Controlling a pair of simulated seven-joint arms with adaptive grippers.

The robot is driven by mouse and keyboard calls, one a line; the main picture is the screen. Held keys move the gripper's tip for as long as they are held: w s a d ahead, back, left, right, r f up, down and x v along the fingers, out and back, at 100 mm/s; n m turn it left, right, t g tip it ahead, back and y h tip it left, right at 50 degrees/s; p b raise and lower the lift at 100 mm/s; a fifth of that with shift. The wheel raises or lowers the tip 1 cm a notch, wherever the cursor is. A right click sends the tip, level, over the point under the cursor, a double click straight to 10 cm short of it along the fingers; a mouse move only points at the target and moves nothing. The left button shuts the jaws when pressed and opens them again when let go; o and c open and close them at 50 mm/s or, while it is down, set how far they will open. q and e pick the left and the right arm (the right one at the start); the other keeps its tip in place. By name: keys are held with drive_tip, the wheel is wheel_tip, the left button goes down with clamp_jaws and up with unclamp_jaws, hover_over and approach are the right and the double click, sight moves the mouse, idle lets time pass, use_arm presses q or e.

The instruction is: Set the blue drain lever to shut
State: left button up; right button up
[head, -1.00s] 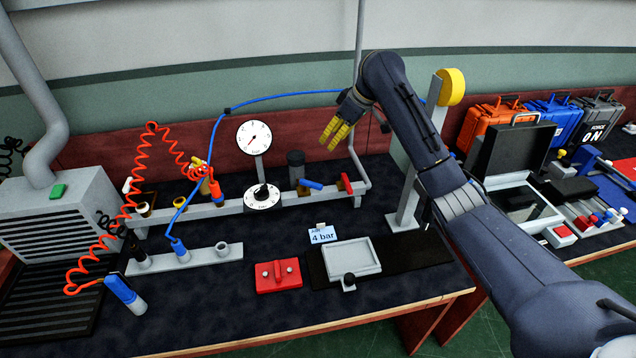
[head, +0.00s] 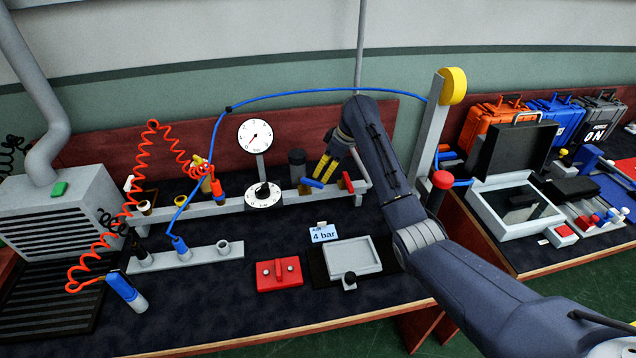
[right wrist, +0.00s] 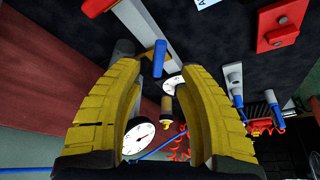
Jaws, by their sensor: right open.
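The blue drain lever (head: 312,183) sits on the grey pipe rail, left of a red lever (head: 347,182). It points sideways and slightly down to the right in the head view. In the right wrist view the blue lever (right wrist: 160,58) shows between and beyond the yellow fingertips. My right gripper (head: 324,169) is open and empty, just above and behind the lever. I cannot tell whether a finger touches it. My left gripper is not in view.
A dark cylinder (head: 297,167) stands close left of the gripper. A pressure gauge (head: 255,136) and a white dial (head: 263,196) are further left. A 4 bar card (head: 323,233), red block (head: 279,274) and grey tray (head: 352,257) lie in front. A red knob (head: 442,180) is right.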

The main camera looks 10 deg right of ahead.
sight(318, 183)
drive_tip(key=shift+x, duration=3.4)
clamp_jaws()
